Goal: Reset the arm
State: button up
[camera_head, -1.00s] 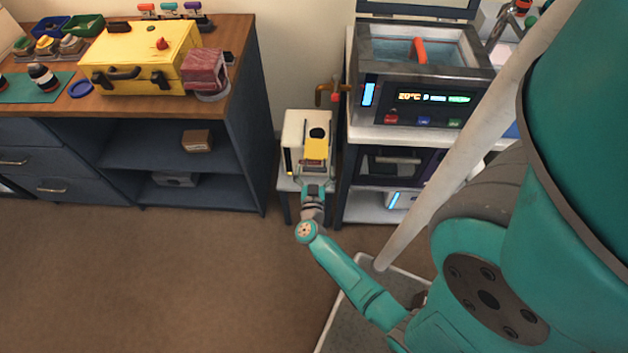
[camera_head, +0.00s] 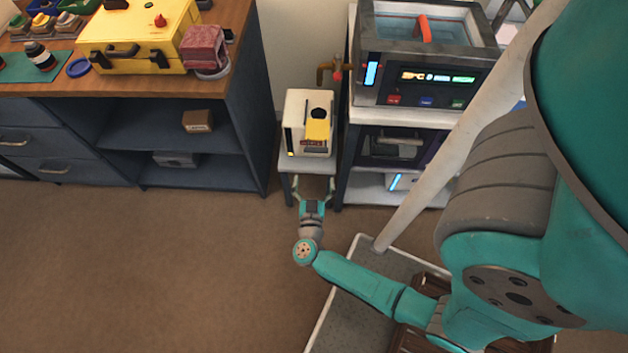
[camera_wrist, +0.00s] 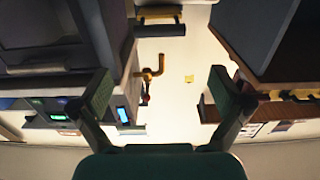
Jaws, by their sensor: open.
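My gripper (camera_head: 315,187) is open and empty in the head view. It is in front of the small white table (camera_head: 309,166) and apart from the white machine with a yellow part (camera_head: 297,125) on it. My teal arm reaches up to it from the lower right. In the wrist view my gripper (camera_wrist: 160,90) shows two dark green fingers spread wide, with nothing between them.
A workbench (camera_head: 100,88) with a yellow case (camera_head: 140,38) and a pink block (camera_head: 204,47) stands at left. A shelf unit with a water bath (camera_head: 425,65) stands right of the small table. A brass pipe (camera_head: 333,70) juts between them. The brown floor (camera_head: 170,270) is clear.

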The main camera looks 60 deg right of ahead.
dwell(0.7)
jog(key=s+a+r+n+t+y, duration=0.4)
jog(key=s+a+r+n+y, duration=0.2)
jog(key=a+r, duration=0.5)
jog(key=s+a+r+n+t+y, duration=0.3)
jog(key=s+a+r+n+y, duration=0.4)
jog(key=s+a+r+y, duration=0.3)
notch_tip(320, 180, up, 2)
jog(key=shift+s+a+r+t+y, duration=0.15)
jog(key=shift+s+a+t+y, duration=0.2)
jog(key=shift+a, duration=0.65)
